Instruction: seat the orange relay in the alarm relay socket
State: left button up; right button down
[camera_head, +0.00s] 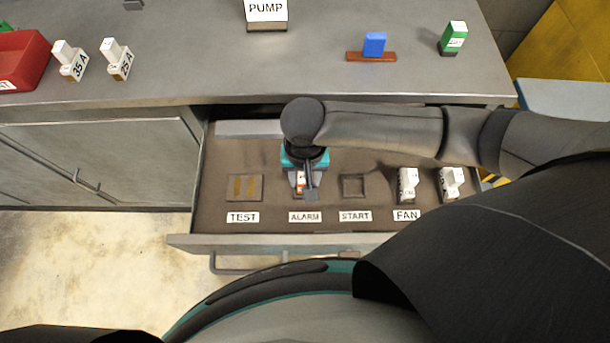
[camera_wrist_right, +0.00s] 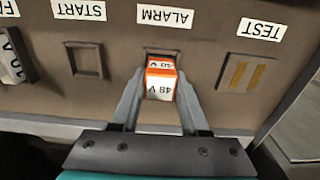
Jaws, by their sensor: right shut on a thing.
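The orange relay (camera_wrist_right: 160,80), with white label faces reading 48 V, is between the fingers of my right gripper (camera_wrist_right: 158,100) in the right wrist view. The gripper is shut on it. The relay is at the alarm relay socket (camera_wrist_right: 160,52), whose edge shows just beyond it under the ALARM label (camera_wrist_right: 165,16). I cannot tell how deep the relay sits in the socket. In the head view the relay (camera_head: 299,181) shows partly below my right gripper (camera_head: 307,185), above the ALARM label. My left gripper is not in view.
The open drawer (camera_head: 330,212) also holds the TEST socket (camera_head: 245,187), the empty START socket (camera_head: 354,186) and white relays (camera_head: 408,184) by FAN. On the counter are a red bin (camera_head: 22,62), fuses, a PUMP sign, a blue block (camera_head: 374,44) and a green relay (camera_head: 453,38).

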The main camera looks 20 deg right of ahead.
jog(key=shift+c, duration=2.1)
grip_release()
jog(key=shift+f, duration=0.1)
jog(key=shift+r, duration=0.25)
notch_tip(320, 180, up, 12)
jog(key=p, duration=0.4)
